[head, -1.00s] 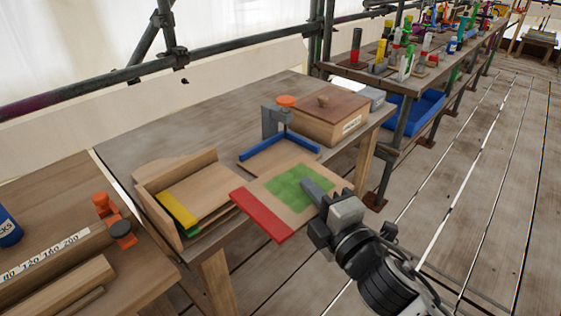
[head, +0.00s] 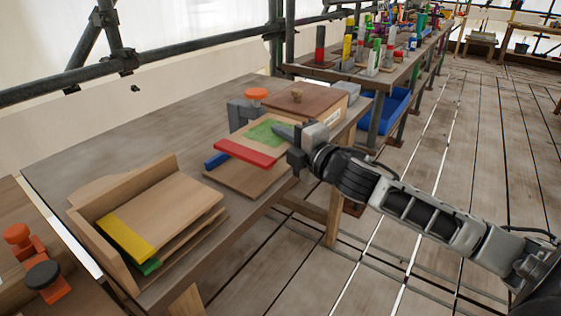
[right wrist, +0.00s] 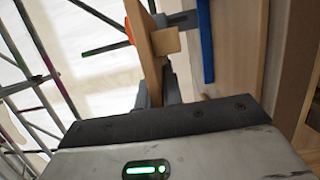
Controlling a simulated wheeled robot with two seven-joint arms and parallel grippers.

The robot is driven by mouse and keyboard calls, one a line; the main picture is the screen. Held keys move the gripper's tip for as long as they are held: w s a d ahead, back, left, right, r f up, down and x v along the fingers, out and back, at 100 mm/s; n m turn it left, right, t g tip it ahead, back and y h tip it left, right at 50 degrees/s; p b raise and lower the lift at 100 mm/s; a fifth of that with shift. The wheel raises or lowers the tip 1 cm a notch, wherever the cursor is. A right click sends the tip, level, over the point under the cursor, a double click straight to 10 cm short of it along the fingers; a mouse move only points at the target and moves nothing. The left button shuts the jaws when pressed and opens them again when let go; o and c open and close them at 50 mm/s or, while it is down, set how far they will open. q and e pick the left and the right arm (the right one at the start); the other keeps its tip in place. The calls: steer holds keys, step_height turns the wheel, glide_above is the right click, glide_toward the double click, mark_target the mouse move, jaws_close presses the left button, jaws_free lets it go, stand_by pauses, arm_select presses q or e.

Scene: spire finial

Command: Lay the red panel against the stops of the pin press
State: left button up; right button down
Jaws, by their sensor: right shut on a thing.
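The red panel (head: 246,153) is a wooden board with a red edge strip and a green patch. My right gripper (head: 287,133) is shut on its right edge. The panel appears held above the pin press's wooden base (head: 242,182), hiding most of the blue stops (head: 216,160); the exact gap cannot be told. The press has a grey post (head: 238,115) and an orange knob (head: 256,94). In the right wrist view the panel (right wrist: 147,50) shows nearly edge-on between the fingers, apart from a blue stop (right wrist: 206,40). My left gripper is out of view.
A wooden rack (head: 90,240) at the front left holds a yellow-edged panel (head: 125,238) over a green-edged one (head: 149,266). A lidded wooden box (head: 312,108) stands close behind the press. The bench's left rear surface is bare.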

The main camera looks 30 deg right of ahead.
glide_above(281, 168)
step_height(281, 168, down, 5)
steer(key=shift+s+r+b, duration=0.1)
steer(key=shift+s+b, duration=0.05)
steer(key=shift+b, duration=0.3)
steer(key=shift+f+b, duration=0.3)
steer(key=shift+f, duration=1.35)
steer(key=shift+f, duration=0.2)
steer(key=c, duration=1.8)
jaws_free()
